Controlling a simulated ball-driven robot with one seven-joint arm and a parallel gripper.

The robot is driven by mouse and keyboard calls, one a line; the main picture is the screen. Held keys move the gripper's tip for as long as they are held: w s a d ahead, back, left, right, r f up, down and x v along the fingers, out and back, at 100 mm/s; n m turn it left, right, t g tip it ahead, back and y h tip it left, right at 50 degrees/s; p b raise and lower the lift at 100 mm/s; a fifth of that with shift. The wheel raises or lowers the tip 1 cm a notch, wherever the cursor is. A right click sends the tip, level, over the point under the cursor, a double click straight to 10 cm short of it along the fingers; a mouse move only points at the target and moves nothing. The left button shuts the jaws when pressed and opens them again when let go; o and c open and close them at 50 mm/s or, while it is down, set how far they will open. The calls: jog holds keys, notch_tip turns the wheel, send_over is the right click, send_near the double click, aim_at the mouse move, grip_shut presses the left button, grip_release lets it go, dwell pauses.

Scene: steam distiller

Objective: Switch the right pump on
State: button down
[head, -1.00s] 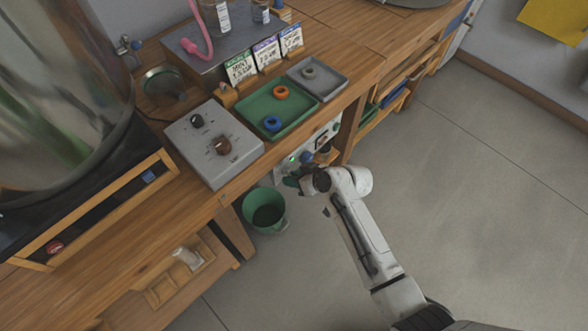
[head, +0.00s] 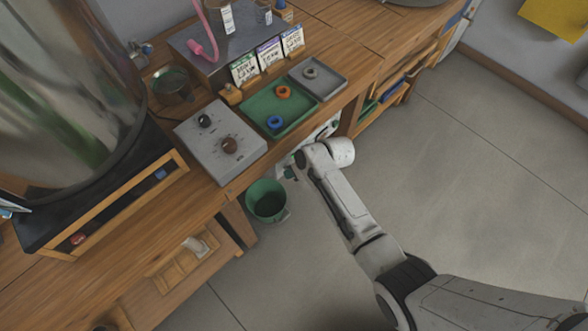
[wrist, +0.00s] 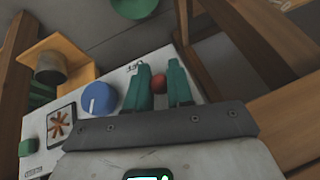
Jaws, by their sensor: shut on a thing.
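A white front panel (wrist: 125,88) fills the middle of the wrist view. It carries a blue knob (wrist: 98,98) with a white pointer line, a green button (wrist: 28,147) and a dark window with an orange fan shape (wrist: 60,125). My gripper (wrist: 160,84) has teal fingers, shut on a small round red knob (wrist: 158,82) beside the blue knob. What the red knob is mounted on is hidden. In the head view the panel (head: 328,128) shows only as a sliver under the bench edge, mostly covered by my arm.
The wooden bench (head: 208,203) overhangs the panel. A green bucket (head: 266,200) stands below, left of my arm. On top are a grey control box (head: 218,150), a green tray (head: 283,108) with rings and a grey tray (head: 320,75). The floor at right is clear.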

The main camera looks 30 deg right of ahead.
jog(key=c, duration=1)
grip_release()
jog(key=p+v, duration=0.1)
jog(key=v, duration=0.9)
jog(key=shift+s+d+r+p, duration=0.1)
jog(key=shift+d+r+p, duration=0.05)
jog(key=shift+r+p, duration=0.2)
jog(key=s+d+r+g+h, duration=0.1)
jog(key=s+r, duration=0.1)
jog(key=s, duration=0.6)
jog(key=s+d+r+m+g+h, duration=0.1)
jog(key=s+d+r, duration=0.1)
jog(key=s, duration=0.7)
jog(key=s+d+r+m+g+h, duration=0.1)
jog(key=s+r+h, duration=0.1)
jog(key=s, duration=0.6)
jog(key=shift+s+d+g, duration=0.25)
jog(key=shift+s+g, duration=0.15)
